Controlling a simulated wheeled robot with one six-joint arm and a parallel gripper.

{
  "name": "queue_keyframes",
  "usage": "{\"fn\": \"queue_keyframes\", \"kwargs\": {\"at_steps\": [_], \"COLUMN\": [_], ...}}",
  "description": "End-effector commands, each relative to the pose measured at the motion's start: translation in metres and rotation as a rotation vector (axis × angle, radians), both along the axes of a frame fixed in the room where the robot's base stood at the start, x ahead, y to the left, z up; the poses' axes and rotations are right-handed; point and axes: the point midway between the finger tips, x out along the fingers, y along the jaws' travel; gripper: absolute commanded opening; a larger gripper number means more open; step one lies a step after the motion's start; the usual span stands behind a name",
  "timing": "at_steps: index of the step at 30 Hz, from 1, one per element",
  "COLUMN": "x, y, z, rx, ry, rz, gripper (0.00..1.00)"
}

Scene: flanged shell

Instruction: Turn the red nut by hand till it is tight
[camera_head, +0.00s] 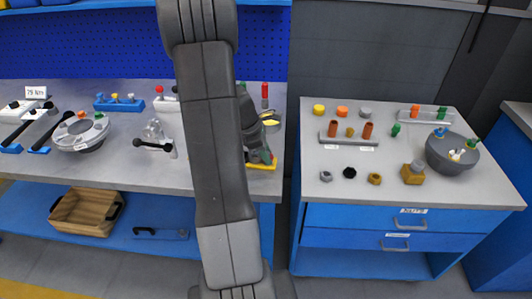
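The flanged shell (84,141) is a round grey and white part on the left workbench. Small coloured nuts sit around its top. One looks red (80,114); it is too small to tell how tightly it sits. My arm rises through the middle of the view and hides part of the bench. Dark parts of its far end show at its right edge, near the yellow and red block. My gripper (257,148) is mostly hidden there, well to the right of the shell. Its fingers cannot be made out, nor whether it holds anything.
The left workbench (130,180) also holds torque wrenches (38,130), a blue rack (119,105) and a black-handled tool (153,144). A right cabinet (400,195) carries loose nuts, pegs and a grey bowl (440,159). A wooden crate (84,212) stands on the lower shelf.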

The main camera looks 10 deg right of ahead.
Motion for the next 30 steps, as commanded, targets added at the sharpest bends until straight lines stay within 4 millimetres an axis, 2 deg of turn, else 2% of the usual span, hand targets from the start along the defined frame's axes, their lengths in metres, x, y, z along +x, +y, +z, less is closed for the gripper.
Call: {"fn": "queue_keyframes", "kwargs": {"at_steps": [8,14,30], "x": [0.0002,0.0011,0.004], "y": [0.0,-0.0001,-0.0018], "z": [0.0005,0.0012,0.0019], "rx": [-0.001,0.0,0.0], "ry": [0.001,0.0,-0.001], "rz": [-0.013,-0.087,-0.53], "gripper": [0.08,0.08,0.08]}}
